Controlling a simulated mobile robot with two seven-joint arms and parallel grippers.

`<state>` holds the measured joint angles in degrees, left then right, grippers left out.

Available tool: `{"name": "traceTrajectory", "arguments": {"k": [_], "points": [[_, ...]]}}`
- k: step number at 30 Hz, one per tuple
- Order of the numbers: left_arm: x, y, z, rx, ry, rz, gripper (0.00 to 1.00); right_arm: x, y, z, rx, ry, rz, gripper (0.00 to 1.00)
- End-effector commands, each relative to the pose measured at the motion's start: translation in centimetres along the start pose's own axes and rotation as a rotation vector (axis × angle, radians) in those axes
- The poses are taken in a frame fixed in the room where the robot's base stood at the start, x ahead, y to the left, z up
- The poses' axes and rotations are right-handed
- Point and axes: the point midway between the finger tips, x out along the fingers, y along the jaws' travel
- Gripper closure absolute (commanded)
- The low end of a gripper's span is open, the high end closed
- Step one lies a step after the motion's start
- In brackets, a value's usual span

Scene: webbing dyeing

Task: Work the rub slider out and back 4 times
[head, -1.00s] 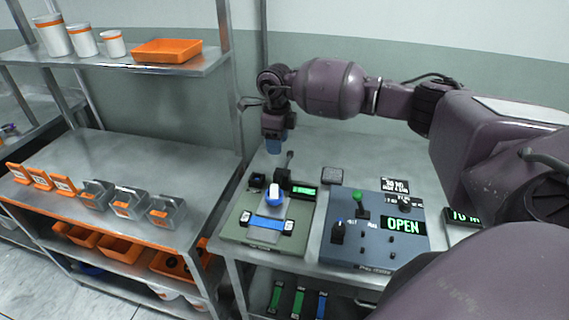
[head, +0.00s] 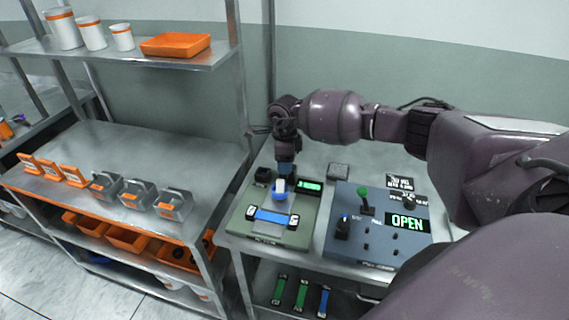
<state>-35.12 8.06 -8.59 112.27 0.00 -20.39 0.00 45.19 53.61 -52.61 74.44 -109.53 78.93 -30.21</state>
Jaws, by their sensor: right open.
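The rub tester is a green-grey base plate (head: 236,230) on the metal table. A blue strip (head: 271,217) is clamped across it between two end blocks. The rub slider (head: 279,189), a white and blue knob, stands just behind the strip. My right gripper (head: 285,174) points down right above the slider, close to it. Its jaws are open; the fingertips are small here, and I cannot tell whether they touch the knob. A small green-lit display (head: 310,186) sits beside the slider. My left gripper is out of view.
A blue-grey press box (head: 380,250) with a green-knobbed lever and an OPEN display stands to the right. A small grey block (head: 338,171) lies behind. Shelves on the left hold metal holders (head: 138,194) and an orange tray (head: 176,45).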

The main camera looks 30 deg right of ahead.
Motion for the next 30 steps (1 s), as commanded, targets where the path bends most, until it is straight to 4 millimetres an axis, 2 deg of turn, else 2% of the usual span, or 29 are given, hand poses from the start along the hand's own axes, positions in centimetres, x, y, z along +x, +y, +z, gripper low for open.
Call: {"name": "traceTrajectory", "arguments": {"k": [6, 16, 26, 30], "points": [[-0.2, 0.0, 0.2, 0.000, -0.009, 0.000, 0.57, 1.6, 0.0, 0.0, 0.000, 0.001, 0.001, 0.46], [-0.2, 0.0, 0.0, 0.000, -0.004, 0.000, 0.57, 1.8, 0.0, 0.0, 0.000, 0.000, 0.000, 0.47], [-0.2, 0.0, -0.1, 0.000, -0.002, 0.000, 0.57, 1.8, 0.0, 0.0, 0.000, 0.000, 0.000, 0.98], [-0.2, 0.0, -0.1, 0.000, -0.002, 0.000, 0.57, 1.8, 0.0, 0.0, 0.000, 0.000, 0.000, 1.00]]}}
